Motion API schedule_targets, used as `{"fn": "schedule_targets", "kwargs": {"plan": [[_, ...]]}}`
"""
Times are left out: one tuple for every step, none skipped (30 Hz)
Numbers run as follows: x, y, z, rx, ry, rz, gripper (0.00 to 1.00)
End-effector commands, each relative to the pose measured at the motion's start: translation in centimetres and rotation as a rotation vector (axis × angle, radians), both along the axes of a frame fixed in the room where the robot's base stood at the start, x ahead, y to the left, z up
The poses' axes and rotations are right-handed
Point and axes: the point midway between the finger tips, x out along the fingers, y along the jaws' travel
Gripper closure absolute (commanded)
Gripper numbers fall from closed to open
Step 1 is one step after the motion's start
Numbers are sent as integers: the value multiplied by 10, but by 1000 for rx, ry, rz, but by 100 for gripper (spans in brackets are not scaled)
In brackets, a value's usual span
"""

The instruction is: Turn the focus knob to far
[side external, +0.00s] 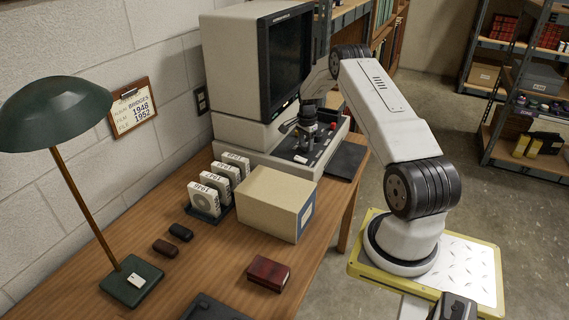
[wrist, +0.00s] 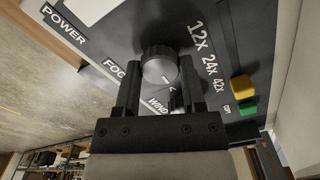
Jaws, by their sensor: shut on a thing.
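The microfilm reader (side external: 235,85) stands at the back of the desk, with a dark control panel at its foot. In the wrist view the dark, ribbed focus knob (wrist: 158,60) sits between the two fingers of my gripper (wrist: 160,78), which is shut on it. A pale mark shows on the knob's face, slanting to the lower right. The label beside it reads "FOC", and my left finger covers the rest. No near or far marking can be read. In the side view my gripper (side external: 305,145) points down at the panel and hides the knob.
Near the fingers are a "WIND" label, 12x, 24x and 42x markings, a yellow button (wrist: 242,88) and a green button (wrist: 248,106). A cardboard box (side external: 270,200), upright film boxes (side external: 209,195), a red box (side external: 269,272) and a green lamp (side external: 55,112) stand on the desk.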

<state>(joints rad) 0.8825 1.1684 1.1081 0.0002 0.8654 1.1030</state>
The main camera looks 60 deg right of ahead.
Motion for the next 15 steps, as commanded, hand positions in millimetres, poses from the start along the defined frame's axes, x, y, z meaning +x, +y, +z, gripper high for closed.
{"fn": "schedule_targets", "kwargs": {"plan": [[0,-1,1,-3,-1,-17,100],[0,-1,1,-3,-1,-27,100],[0,-1,1,-3,-1,-39,100],[0,-1,1,-3,-1,-45,100],[0,-1,1,-3,-1,-50,100],[0,-1,1,-3,-1,-56,100],[0,-1,1,-3,-1,-60,100],[0,-1,1,-3,-1,-63,100],[0,-1,1,-3,-1,-65,100],[0,-1,1,-3,-1,-66,100],[0,-1,1,-3,-1,-66,100],[0,-1,1,-3,-1,-66,100],[0,-1,1,-3,-1,-66,100],[0,-1,1,-3,-1,-66,100],[0,-1,1,-3,-1,-66,100]]}}
